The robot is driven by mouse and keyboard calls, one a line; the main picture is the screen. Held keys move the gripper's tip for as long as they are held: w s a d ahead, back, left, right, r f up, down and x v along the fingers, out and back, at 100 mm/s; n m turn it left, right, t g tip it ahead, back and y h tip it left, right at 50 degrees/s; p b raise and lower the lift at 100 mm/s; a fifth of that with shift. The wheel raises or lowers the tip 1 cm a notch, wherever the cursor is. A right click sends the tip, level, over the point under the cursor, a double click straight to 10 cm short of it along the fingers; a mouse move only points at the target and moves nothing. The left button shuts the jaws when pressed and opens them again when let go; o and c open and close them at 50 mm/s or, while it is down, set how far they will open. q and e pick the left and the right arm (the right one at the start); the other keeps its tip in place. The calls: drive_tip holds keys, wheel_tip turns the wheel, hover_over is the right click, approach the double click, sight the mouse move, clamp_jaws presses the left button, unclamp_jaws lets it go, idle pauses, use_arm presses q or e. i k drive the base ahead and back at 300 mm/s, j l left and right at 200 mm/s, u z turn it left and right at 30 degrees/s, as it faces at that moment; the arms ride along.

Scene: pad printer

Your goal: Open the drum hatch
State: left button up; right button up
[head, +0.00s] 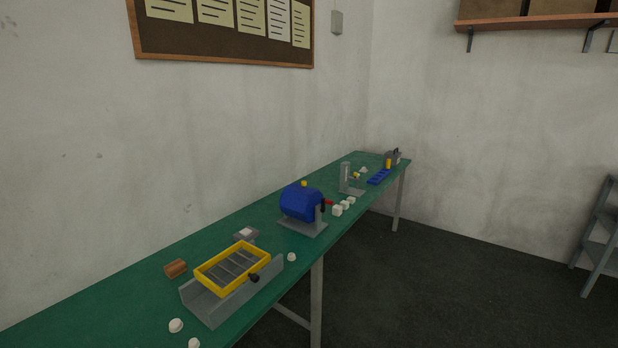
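A blue drum (300,203) sits on a grey stand (304,224) at the middle of the long green table. A small yellow part (304,183) sticks up from the top of the drum. A red piece with a dark part shows at the drum's right end. I cannot tell the hatch's edges or its state at this size. Neither of my grippers is in view.
The green table (215,237) runs along the wall. A yellow tray (233,266) in a grey trough, a brown block (175,268) and white knobs are nearer. White cubes (338,210), a grey press (346,177) and a blue strip (379,176) are farther.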

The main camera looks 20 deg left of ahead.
sight(303, 188)
drive_tip(key=i, duration=1.55)
drive_tip(key=z, duration=0.5)
